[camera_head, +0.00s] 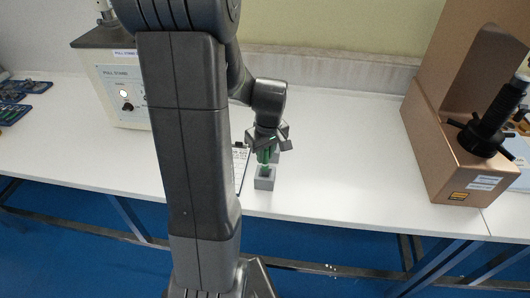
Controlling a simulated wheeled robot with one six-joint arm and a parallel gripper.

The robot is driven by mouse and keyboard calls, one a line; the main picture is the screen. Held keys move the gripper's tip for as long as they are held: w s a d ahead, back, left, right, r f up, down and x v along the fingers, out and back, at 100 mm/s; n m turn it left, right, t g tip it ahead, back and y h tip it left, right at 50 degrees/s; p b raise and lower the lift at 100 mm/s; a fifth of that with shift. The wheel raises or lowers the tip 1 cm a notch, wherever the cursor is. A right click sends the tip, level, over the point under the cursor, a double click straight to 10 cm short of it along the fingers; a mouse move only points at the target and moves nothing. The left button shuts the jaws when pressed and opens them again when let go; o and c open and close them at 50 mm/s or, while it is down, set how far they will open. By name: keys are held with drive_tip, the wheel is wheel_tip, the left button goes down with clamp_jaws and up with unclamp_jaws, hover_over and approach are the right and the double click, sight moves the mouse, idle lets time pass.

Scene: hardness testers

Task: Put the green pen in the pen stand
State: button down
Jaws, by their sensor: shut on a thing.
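The green pen (265,156) is held in my gripper (266,148), whose jaws are shut on it. Only a short green part of the pen shows between and below the fingers. The grey pen stand (264,182) is a small block near the front edge of the white table. The pen is directly above or at the top of the stand in this view. I cannot tell whether its lower end is inside the stand.
A clipboard with paper (240,166) lies just left of the stand, partly hidden by my arm. A pull-stand machine (118,88) is at the back left. A brown tester (455,165) stands on the right. The table (345,140) between stand and tester is clear.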

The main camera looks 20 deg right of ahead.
sight(265, 163)
drive_tip(key=shift+f, duration=0.25)
drive_tip(key=shift+f+b, duration=2.05)
drive_tip(key=shift+f, duration=0.2)
drive_tip(key=c, duration=1.2)
unclamp_jaws()
drive_tip(key=shift+c, duration=0.2)
drive_tip(key=shift+r, duration=0.1)
wheel_tip(265, 163, up, 14)
drive_tip(key=s, duration=0.1)
drive_tip(key=shift+s+d+f+p, duration=0.15)
drive_tip(key=shift+s+f+p, duration=0.15)
drive_tip(key=shift+p, duration=0.15)
drive_tip(key=f, duration=0.4)
drive_tip(key=w+f, duration=0.1)
drive_tip(key=f, duration=0.8)
drive_tip(key=shift+w, duration=0.3)
